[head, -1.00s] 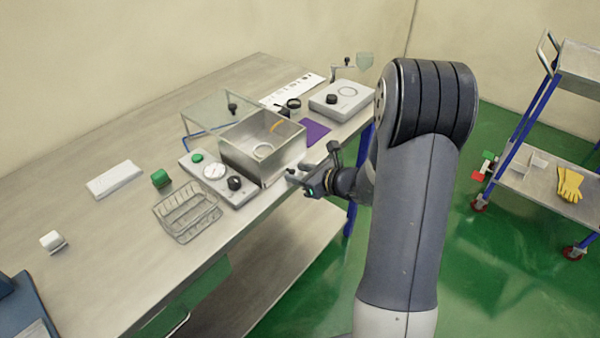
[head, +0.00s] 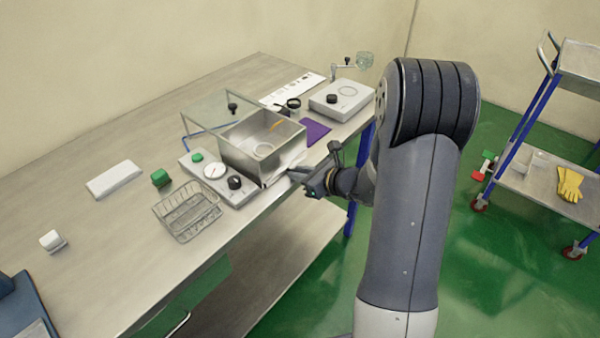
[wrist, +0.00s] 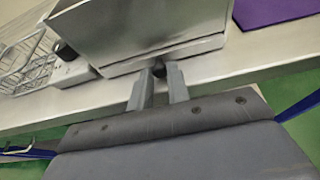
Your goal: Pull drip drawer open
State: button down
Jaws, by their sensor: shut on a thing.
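The drip drawer (wrist: 125,66) is the low metal strip along the foot of the open steel box (wrist: 140,25). In the head view its thin pale edge (head: 270,181) shows at the box's front foot. My gripper (wrist: 165,75) has its two fingers on either side of a small dark knob (wrist: 172,69) at the drawer front, shut on it. In the head view my gripper (head: 293,172) reaches the box's front from the right, at the table edge. How far the drawer stands out is hard to tell.
A control panel with a dial (head: 215,171) and a wire basket (head: 188,212) stand left of the box. A purple mat (head: 314,132) and a grey device (head: 342,99) lie to its right. The table edge (wrist: 255,68) runs under my gripper; open floor lies in front.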

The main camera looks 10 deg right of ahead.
jog(key=s+d+b, duration=0.1)
jog(key=s+d, duration=0.5)
jog(key=s, duration=0.3)
jog(key=shift+s+d, duration=0.15)
jog(key=shift+d, duration=0.2)
jog(key=c, duration=1.4)
grip_release()
jog(key=shift+o, duration=0.2)
jog(key=v, duration=1)
jog(key=shift+s+d, duration=0.25)
jog(key=shift+s, duration=0.1)
jog(key=shift+w, duration=0.1)
jog(key=x, duration=1.1)
jog(key=shift+w+a, duration=0.3)
jog(key=shift+w, duration=0.05)
